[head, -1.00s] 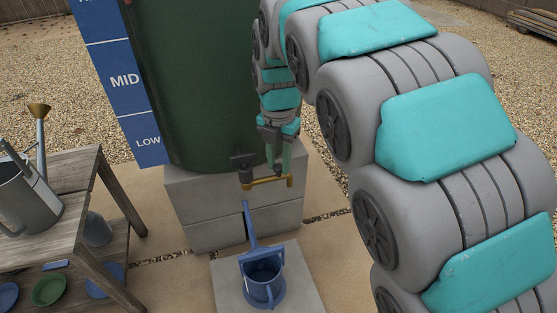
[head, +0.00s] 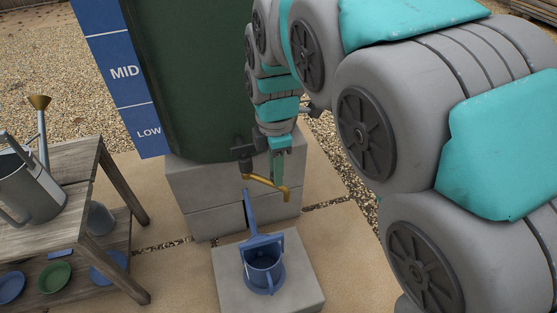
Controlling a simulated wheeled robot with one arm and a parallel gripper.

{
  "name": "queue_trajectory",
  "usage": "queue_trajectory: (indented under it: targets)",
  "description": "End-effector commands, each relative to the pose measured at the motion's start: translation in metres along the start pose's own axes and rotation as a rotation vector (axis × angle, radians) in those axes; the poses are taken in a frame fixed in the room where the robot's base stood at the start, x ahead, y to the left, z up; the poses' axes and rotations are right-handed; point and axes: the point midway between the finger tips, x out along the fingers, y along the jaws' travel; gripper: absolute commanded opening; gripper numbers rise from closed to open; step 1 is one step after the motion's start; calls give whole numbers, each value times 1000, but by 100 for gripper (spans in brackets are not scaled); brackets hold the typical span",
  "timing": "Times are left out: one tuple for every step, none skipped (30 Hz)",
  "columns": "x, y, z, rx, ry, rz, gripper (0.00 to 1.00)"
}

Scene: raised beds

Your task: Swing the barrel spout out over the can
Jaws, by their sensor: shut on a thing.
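The brass barrel spout (head: 262,182) juts from a dark fitting low on the green barrel (head: 190,80). It points right and toward me, with its downturned tip above and a little right of the blue can. My gripper (head: 278,176) reaches down from above and is shut on the spout's outer part, near the tip. Its fingers partly hide the spout there.
The can stands on a pale slab (head: 305,288) in front of the barrel's concrete block base (head: 200,190). A wooden bench (head: 75,160) at left holds a grey metal watering can (head: 35,195), with coloured dishes on its lower shelf. A blue level board (head: 125,75) stands beside the barrel.

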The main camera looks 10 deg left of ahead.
Motion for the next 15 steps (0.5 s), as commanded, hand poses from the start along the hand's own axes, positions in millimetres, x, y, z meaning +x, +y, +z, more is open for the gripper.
queue_trajectory:
  targets:
    - [-1, -3, -3, 43, 0, 0, 0]
    - [-1, -4, -5, 72, 0, 0, 0]
    - [-1, -6, -7, 109, 0, 0, 0]
    - [-1, -8, -8, 137, -1, -1, 0]
    - [-1, -9, -10, 166, -1, -1, 0]
    - [-1, -11, -13, 204, -2, -2, 0]
    - [-1, -12, -15, 232, -2, -2, 0]
    - [0, -14, -16, 260, -2, -3, 0]
    - [0, -15, -19, 299, -2, -3, 0]
    - [0, -16, -21, 328, -2, -3, 0]
    - [0, -17, -23, 356, -2, -3, 0]
    - [0, -18, -25, 392, -3, -3, 0]
    - [0, -19, -27, 419, -3, -3, 0]
    - [0, -20, -29, 446, -2, -3, 0]
    - [0, -20, -32, 480, -2, -4, 0]
